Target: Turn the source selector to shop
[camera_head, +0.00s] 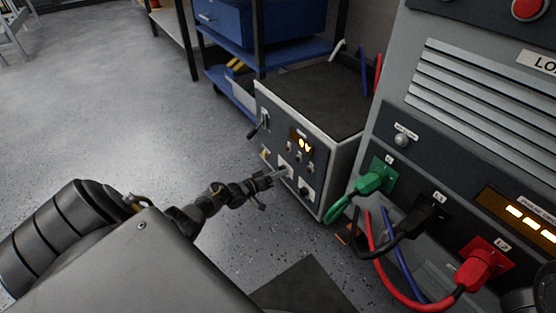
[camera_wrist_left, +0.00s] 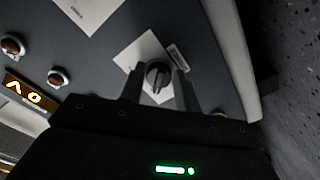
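The source selector looks to be the dark round knob (camera_wrist_left: 158,77) on a white label plate. In the left wrist view it sits between the two fingers of my left gripper (camera_wrist_left: 158,90), with a gap on each side. Its pale pointer line runs nearly upright in that view. In the head view the gripper (camera_head: 281,173) reaches the front panel of the grey transformer box (camera_head: 318,165), over the white plate, and hides the knob. The label writing is too small to read. My right gripper does not show.
The box front has a lit display (camera_head: 300,142), a lever switch (camera_head: 262,124) and another dark knob (camera_head: 303,192). A taller cabinet (camera_head: 470,110) stands at right with green (camera_head: 370,183), black and red (camera_head: 483,265) plugs and cables. Open floor (camera_head: 130,110) lies at left.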

